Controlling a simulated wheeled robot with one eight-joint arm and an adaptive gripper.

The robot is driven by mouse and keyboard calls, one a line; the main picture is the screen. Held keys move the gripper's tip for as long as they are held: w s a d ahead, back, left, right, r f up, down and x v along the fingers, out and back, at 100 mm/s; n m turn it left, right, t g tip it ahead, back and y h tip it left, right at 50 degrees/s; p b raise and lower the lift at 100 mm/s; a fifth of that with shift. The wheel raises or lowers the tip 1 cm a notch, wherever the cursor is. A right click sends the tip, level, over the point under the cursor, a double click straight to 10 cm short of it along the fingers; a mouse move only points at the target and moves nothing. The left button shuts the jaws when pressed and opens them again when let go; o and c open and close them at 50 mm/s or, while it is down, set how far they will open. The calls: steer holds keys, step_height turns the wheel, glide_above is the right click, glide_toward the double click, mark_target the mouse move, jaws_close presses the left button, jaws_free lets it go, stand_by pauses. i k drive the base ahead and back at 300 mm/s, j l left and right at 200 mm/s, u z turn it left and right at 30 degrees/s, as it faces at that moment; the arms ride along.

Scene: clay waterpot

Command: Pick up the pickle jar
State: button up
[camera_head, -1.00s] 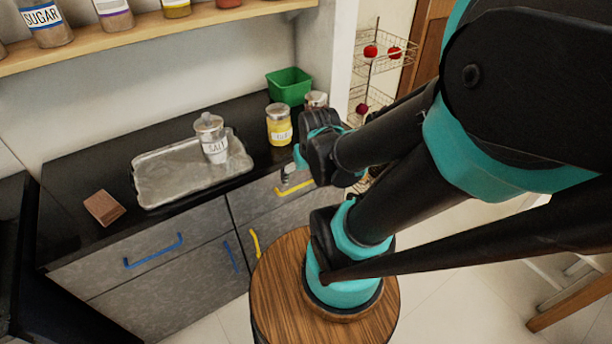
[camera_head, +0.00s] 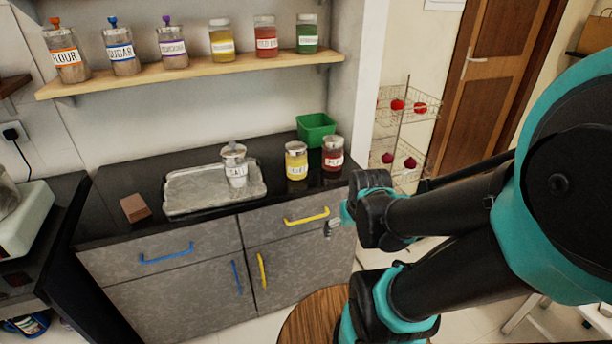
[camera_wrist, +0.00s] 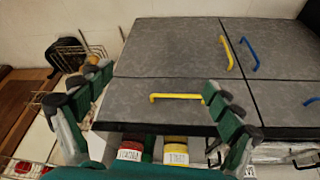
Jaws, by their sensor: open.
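The jar labels are too small to read surely, so I cannot tell which jar holds pickles. On the counter, a jar with yellow contents (camera_head: 296,161) stands beside a jar with dark red contents (camera_head: 333,155). A jar with green contents (camera_head: 307,34) stands at the shelf's right end. My gripper (camera_head: 331,231) is in front of the drawers, below and apart from the counter jars. In the wrist view its two fingers (camera_wrist: 155,108) are spread with nothing held; the red jar (camera_wrist: 132,152) and yellow jar (camera_wrist: 176,157) show beyond them, upside down.
A salt jar (camera_head: 235,165) stands on a grey tray (camera_head: 190,205). A green bin (camera_head: 316,129) sits behind the counter jars; a brown block (camera_head: 135,208) lies at left. Several jars line the shelf (camera_head: 190,75). A wire rack (camera_head: 405,110) stands right of the counter.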

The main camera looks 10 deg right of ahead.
mark_target(333, 144)
steer(key=i+l+u, duration=0.25)
steer(key=l, duration=0.25)
steer(key=i+l+u, duration=0.1)
steer(key=l+u, duration=0.15)
steer(key=l, duration=0.3)
steer(key=i+l+u, duration=0.1)
steer(key=l+u, duration=0.15)
steer(key=l, duration=0.3)
steer(key=i+l+u, duration=0.1)
steer(key=l+u, duration=0.15)
steer(key=l, duration=0.3)
